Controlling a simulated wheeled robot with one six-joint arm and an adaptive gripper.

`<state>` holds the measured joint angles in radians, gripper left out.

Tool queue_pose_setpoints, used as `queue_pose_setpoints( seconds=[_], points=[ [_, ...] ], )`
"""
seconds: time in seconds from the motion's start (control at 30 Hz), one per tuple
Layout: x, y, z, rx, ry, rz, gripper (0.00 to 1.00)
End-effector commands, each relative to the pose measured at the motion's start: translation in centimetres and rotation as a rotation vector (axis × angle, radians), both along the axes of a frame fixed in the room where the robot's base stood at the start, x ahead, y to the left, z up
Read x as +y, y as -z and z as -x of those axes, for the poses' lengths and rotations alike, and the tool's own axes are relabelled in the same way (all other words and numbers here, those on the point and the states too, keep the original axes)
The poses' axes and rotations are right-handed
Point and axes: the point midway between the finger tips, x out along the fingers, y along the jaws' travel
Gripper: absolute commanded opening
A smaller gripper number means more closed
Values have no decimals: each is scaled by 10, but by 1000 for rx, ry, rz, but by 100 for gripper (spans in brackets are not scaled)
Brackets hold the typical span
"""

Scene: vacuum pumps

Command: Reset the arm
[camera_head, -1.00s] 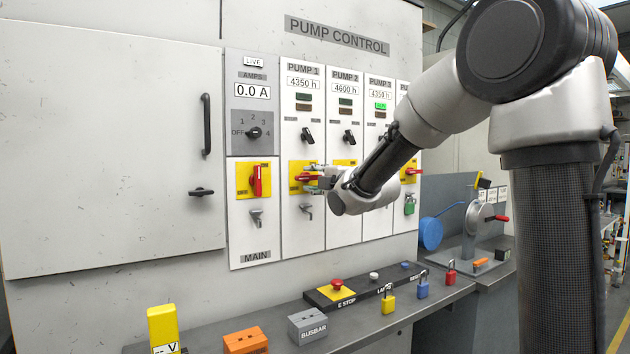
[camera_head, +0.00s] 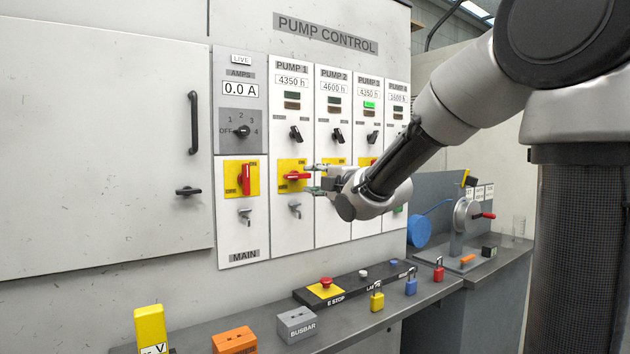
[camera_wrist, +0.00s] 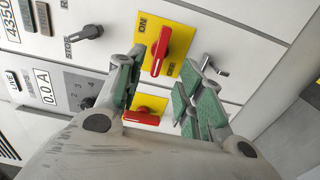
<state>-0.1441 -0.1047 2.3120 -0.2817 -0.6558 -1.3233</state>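My gripper (camera_head: 312,179) is in front of the pump control panel (camera_head: 235,262), just right of the pump 1 red handle (camera_head: 293,176). The wrist view shows my gripper (camera_wrist: 160,92) open and empty, its green-padded fingers spread apart. The pump 1 handle (camera_wrist: 160,52) appears in the gap beyond the fingertips, apart from both pads. In the head view this handle lies horizontal on its yellow plate. The main red handle (camera_head: 244,179) stands vertical, and it also shows low between the fingers in the wrist view (camera_wrist: 141,117). My forearm partly hides the pump 2 and 3 switches.
The bench below holds a yellow tester (camera_head: 150,327), an orange block (camera_head: 234,341), a grey busbar block (camera_head: 297,326), an E-stop (camera_head: 326,287) and padlocks (camera_head: 376,299). A crank wheel (camera_head: 467,215) stands at the right. A closed cabinet door (camera_head: 90,150) is at the left.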

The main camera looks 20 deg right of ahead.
Motion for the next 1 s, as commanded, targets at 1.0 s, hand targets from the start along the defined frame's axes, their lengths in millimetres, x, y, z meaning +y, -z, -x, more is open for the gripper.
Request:
queue_pose_setpoints(
  seconds=[1.0],
  points=[
    [-120, 187, 362, 1211, 1174, -1193, 37]
  ],
)
